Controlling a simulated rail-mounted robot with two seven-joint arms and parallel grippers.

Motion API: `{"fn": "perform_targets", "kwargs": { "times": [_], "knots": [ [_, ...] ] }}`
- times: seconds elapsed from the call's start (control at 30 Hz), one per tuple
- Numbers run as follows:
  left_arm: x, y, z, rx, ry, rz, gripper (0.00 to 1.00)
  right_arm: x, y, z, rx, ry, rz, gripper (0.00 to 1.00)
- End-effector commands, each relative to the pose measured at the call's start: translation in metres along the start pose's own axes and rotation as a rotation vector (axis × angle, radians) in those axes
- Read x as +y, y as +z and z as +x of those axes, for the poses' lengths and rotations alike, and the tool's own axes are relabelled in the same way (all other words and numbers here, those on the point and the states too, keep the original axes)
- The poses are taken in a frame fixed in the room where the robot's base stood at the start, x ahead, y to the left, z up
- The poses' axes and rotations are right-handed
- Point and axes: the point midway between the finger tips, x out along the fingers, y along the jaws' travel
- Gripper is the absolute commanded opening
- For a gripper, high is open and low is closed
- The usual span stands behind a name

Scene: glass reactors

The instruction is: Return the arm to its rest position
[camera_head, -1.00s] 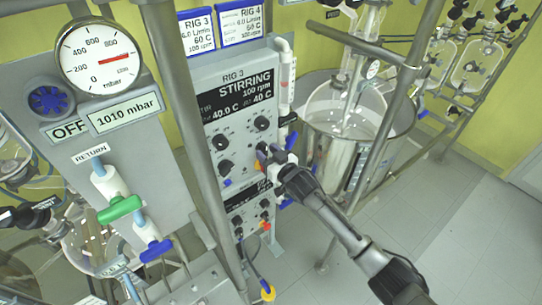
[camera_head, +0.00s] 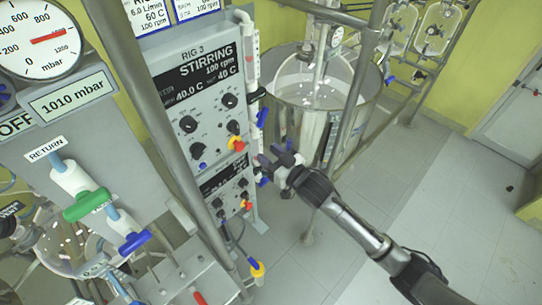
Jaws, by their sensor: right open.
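My right arm reaches in from the lower right. My right gripper (camera_head: 268,163) is open and empty, with its fingers toward the RIG 3 control panel (camera_head: 170,59). It is just right of the panel's lower knobs and looks apart from them. The panel reads STIRRING 100 rpm and 40 C.
A glass reactor vessel (camera_head: 316,90) in a metal frame stands behind the gripper. A steel post (camera_head: 140,110) rises in front of the panel. A gauge (camera_head: 40,42), a green valve handle (camera_head: 88,204) and a blue one (camera_head: 134,242) are at left. Open tiled floor (camera_head: 440,200) lies right.

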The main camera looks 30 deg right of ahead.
Motion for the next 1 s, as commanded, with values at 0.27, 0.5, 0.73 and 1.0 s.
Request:
{"fn": "perform_targets", "kwargs": {
  "times": [0.27, 0.5, 0.73, 1.0],
  "knots": [
    [-0.001, 0.0, 0.0, -0.001, -0.003, 0.004, 0.43, 0.0, 0.0, -0.005, 0.0, 0.0, 0.0, 0.44],
    [-0.001, 0.0, 0.0, 0.0, -0.001, 0.001, 0.43, 0.0, 0.0, -0.004, 0.0, 0.0, 0.0, 0.44],
    [0.002, 0.0, 0.0, 0.001, 0.005, -0.007, 0.43, 0.001, 0.002, -0.004, -0.012, 0.004, -0.031, 0.44],
    [0.003, -0.001, 0.0, 0.001, 0.007, -0.009, 0.43, 0.016, 0.042, -0.02, -0.358, 0.107, -0.208, 0.44]
  ]
}}
